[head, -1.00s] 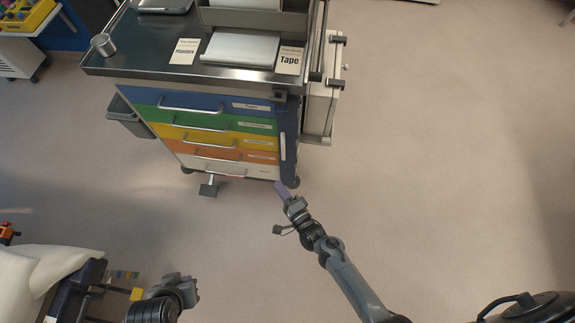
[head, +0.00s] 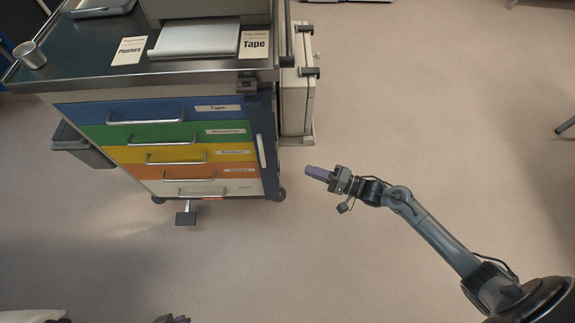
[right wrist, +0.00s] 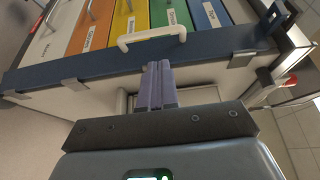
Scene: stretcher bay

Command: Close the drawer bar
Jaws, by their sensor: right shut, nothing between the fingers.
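The drawer bar (head: 267,125) is a blue upright strip with a white handle (head: 262,151), at the right edge of the cart's coloured drawers. In the right wrist view the bar (right wrist: 215,50) crosses above my fingers, and its white handle (right wrist: 150,38) shows just beyond them. I cannot tell whether the bar is flush with the drawer fronts. My right gripper (head: 312,171) is shut and empty, to the right of the bar and apart from it in the head view. Its purple fingers (right wrist: 157,85) are together. Only a bit of my left gripper (head: 175,319) shows at the bottom edge.
The cart top (head: 90,50) carries a metal cup (head: 29,54) and cards marked Plasters and Tape. A grey bin (head: 82,145) hangs on its left side and a pale box (head: 296,90) on its right. A pedal (head: 185,218) sticks out below.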

